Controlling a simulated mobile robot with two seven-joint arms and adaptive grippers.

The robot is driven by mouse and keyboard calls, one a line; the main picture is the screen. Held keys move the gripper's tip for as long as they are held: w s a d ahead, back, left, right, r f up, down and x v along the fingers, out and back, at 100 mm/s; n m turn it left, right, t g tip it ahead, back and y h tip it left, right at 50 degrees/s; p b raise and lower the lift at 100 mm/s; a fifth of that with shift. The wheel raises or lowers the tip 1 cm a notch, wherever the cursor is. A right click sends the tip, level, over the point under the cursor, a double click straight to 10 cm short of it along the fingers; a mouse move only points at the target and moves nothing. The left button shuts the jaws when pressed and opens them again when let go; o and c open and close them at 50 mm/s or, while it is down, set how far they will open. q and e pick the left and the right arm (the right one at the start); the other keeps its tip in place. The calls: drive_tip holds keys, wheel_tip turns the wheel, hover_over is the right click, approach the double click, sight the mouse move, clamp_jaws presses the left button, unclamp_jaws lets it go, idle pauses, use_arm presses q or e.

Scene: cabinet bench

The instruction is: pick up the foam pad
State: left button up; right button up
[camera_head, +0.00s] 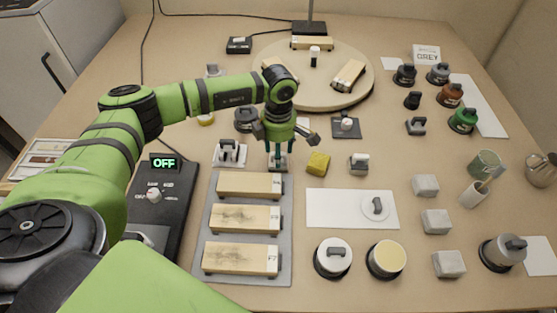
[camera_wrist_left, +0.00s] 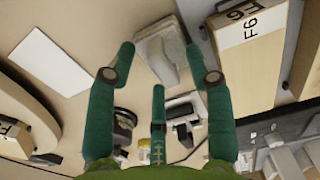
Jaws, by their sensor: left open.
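A small yellow block (camera_head: 318,162) stands on the bench just right of my left gripper in the head view. It looks most like the foam pad, but I cannot be sure. My left gripper (camera_head: 278,158) points down, open, over a pale grey-white piece. This pale piece (camera_wrist_left: 163,52) shows in the wrist view beyond the open fingers (camera_wrist_left: 165,85). The fingers partly hide it in the head view, and I cannot tell whether they touch it. The yellow block is not clearly visible in the wrist view. My right gripper is not in view.
A grey tray (camera_head: 284,262) with labelled wooden blocks lies in front of my gripper. A white-based holder (camera_head: 230,153) stands close on its left, a small white-topped piece (camera_head: 359,163) right of the yellow block. A round turntable (camera_head: 325,96) is behind. A control box (camera_head: 160,205) reads OFF.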

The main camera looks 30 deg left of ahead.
use_arm(q)
clamp_jaws()
drive_tip(key=shift+r, duration=0.15)
drive_tip(key=shift+r, duration=0.2)
wheel_tip(320, 180, up, 4)
drive_tip(key=shift+w+f+b, duration=0.1)
drive_tip(key=shift+f+b, duration=0.15)
drive_tip(key=shift+b, duration=0.3)
drive_tip(key=d+r+b, duration=0.1)
drive_tip(key=d+r, duration=0.2)
drive_tip(key=d, duration=0.3)
drive_tip(key=s+d+r+b, duration=0.1)
drive_tip(key=d+r, duration=0.3)
drive_tip(key=d, duration=0.1)
drive_tip(key=shift+d, duration=0.35)
drive_tip(key=c, duration=0.7)
unclamp_jaws()
drive_tip(key=shift+s, duration=0.1)
clamp_jaws()
